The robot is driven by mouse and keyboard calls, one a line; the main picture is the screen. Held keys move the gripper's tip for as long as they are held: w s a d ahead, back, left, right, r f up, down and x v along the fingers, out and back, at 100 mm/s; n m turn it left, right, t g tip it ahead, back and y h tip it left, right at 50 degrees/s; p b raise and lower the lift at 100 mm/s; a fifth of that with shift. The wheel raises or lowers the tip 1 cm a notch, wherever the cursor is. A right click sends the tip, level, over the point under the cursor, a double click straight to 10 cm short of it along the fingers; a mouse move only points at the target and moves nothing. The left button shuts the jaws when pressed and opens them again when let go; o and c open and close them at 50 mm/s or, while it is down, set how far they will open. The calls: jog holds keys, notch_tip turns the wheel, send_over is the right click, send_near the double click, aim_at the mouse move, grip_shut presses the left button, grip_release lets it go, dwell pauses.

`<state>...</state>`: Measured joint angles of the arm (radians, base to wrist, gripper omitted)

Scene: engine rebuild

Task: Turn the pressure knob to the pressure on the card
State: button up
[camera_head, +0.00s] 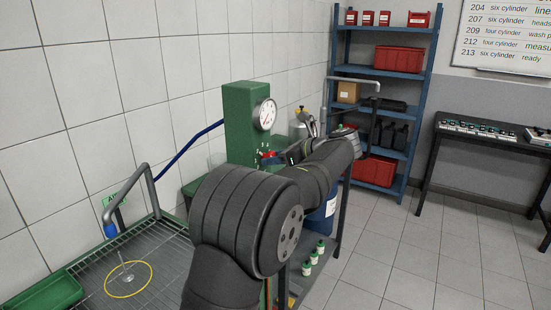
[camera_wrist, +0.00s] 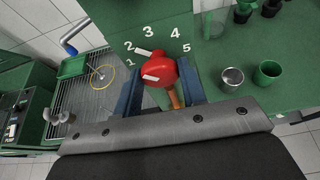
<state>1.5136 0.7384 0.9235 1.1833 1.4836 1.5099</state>
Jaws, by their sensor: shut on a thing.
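In the wrist view the red pressure knob (camera_wrist: 163,70) sits on a green panel, with white numbers 1 to 5 in an arc around its far side. A second white mark lies on the knob's near side. My gripper (camera_wrist: 158,88) has its two blue fingers on either side of the knob and is shut on it. In the head view a little of the red knob (camera_head: 269,155) shows beside my arm, below the pressure gauge (camera_head: 265,114) on a green housing. I cannot make out the card.
A steel cup (camera_wrist: 232,77) and a green cup (camera_wrist: 267,72) stand right of the knob. A wire-grid wash tray (camera_head: 150,262) with a yellow ring lies at left. Several small white bottles (camera_head: 313,258) stand low beside my arm. A blue shelf (camera_head: 390,74) stands behind.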

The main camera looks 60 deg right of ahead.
jog(key=o, duration=1)
jog(key=v, duration=1.7)
jog(key=shift+s+r, duration=0.15)
jog(key=x, duration=1.7)
